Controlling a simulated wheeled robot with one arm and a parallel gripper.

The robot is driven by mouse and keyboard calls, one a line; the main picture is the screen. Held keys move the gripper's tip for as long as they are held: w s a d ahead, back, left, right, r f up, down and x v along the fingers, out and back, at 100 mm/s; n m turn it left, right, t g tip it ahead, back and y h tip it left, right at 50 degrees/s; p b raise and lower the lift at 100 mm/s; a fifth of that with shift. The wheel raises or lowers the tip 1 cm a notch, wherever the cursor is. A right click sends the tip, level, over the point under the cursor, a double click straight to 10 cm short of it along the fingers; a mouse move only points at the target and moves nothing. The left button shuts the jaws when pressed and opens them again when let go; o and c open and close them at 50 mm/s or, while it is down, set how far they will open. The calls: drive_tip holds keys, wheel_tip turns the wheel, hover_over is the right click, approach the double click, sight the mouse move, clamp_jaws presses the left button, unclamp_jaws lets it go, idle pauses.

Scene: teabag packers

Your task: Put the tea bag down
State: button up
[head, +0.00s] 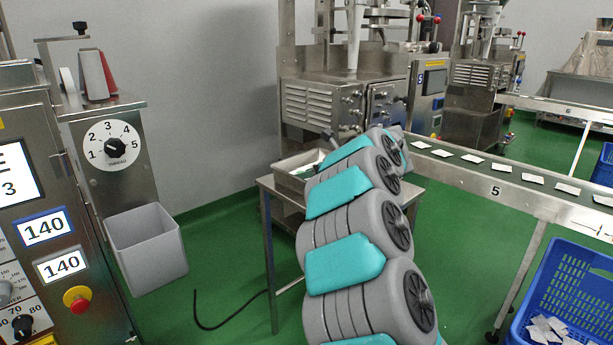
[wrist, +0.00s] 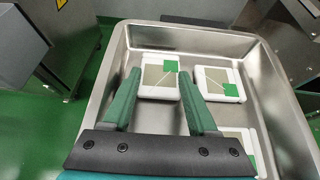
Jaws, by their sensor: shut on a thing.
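My gripper (wrist: 160,82) shows in the wrist view with its two green fingers shut on a tea bag (wrist: 160,92). This tea bag is white-edged with a beige middle and a green tag, and the fingers touch its left and right sides. It is over the steel tray (wrist: 119,67); I cannot tell whether it touches the tray's floor. A second tea bag (wrist: 218,83) lies in the tray just right of the right finger. A third tea bag (wrist: 238,137) lies nearer, partly hidden by my gripper. In the head view, my arm hides most of the tray (head: 287,180).
The tray stands on a small steel table (head: 264,183). A conveyor (head: 493,181) with several white bags runs to the right. A blue crate (head: 567,290) stands at the lower right. Green floor lies between.

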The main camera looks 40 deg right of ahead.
drive_tip(key=shift+f, duration=0.15)
drive_tip(key=shift+f, duration=0.15)
drive_tip(key=o, duration=1.3)
drive_tip(key=shift+s+r, duration=0.1)
drive_tip(key=shift+r, duration=0.2)
drive_tip(key=b+v, duration=0.1)
drive_tip(key=v, duration=1)
drive_tip(key=shift+s, duration=0.35)
